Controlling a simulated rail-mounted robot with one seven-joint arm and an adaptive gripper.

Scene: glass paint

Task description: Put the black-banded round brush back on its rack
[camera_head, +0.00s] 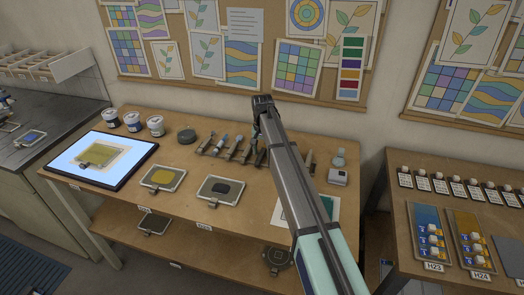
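Several brushes or similar tools lie side by side on the wooden table near its back middle, apparently on a low rack (229,150). They are small here, and I cannot tell which is the black-banded round brush (246,152) or whether one has a black band. My arm reaches up from the lower right and bends at a dark joint near the back wall. My gripper (259,153) seems to hang below that joint, at the right end of the row of tools, mostly hidden by the arm. Whether it is open, shut or holding anything does not show.
A lit panel (66,181) lies at the table's left. Two trays (163,178) (220,190) lie in front.

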